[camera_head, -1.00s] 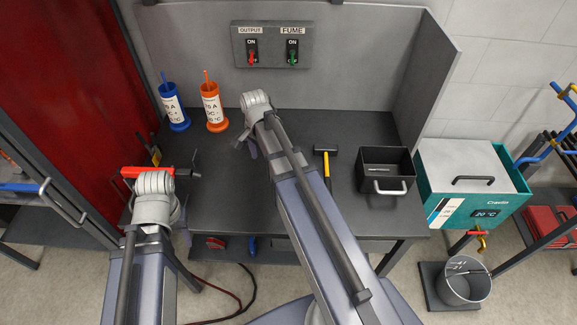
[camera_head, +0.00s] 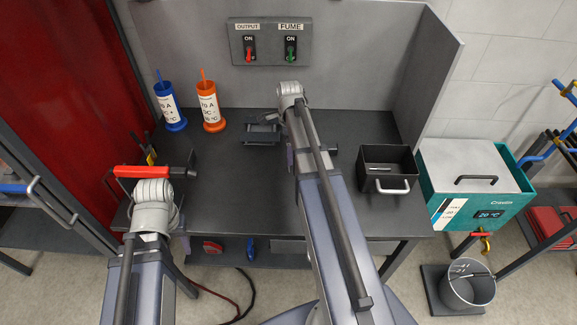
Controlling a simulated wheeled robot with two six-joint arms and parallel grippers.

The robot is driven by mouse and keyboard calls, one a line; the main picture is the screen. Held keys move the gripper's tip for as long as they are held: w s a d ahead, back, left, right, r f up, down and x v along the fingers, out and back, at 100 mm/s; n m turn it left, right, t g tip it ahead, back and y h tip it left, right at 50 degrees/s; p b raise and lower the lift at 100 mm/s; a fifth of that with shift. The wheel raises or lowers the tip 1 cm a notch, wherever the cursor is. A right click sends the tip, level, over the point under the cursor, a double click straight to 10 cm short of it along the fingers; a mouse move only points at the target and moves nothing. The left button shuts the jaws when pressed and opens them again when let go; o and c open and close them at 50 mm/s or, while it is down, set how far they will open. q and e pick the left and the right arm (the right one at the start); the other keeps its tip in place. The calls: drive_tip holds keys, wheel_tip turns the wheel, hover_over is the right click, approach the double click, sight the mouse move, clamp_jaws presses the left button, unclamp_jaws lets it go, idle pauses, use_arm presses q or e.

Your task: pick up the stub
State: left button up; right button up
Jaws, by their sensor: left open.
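I cannot make out a stub for certain; the two arms hide parts of the dark bench top (camera_head: 225,190). My left gripper (camera_head: 186,166) is open at the bench's left side, largely hidden by its own grey wrist. A red bar-shaped piece (camera_head: 140,171) shows just beyond that wrist; whether it touches the gripper is unclear. My right arm reaches over the middle of the bench toward the back. A dark block-like fixture (camera_head: 262,133) stands on the bench just left of the right arm.
Blue (camera_head: 170,106) and orange (camera_head: 209,107) canisters stand at the back left. A black open box (camera_head: 398,158) stands at the bench's right end. Beyond are a teal case (camera_head: 480,200) and a metal bucket (camera_head: 468,287). The bench's middle left is clear.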

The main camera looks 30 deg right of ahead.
drive_tip(key=shift+a+f+b, duration=0.15)
drive_tip(key=shift+f+b, duration=2.45)
drive_tip(key=shift+f, duration=0.05)
drive_tip(key=shift+r, duration=0.1)
drive_tip(key=c, duration=1)
drive_tip(key=shift+r, duration=0.1)
wheel_tip(320, 180, up, 10)
drive_tip(key=p, duration=1)
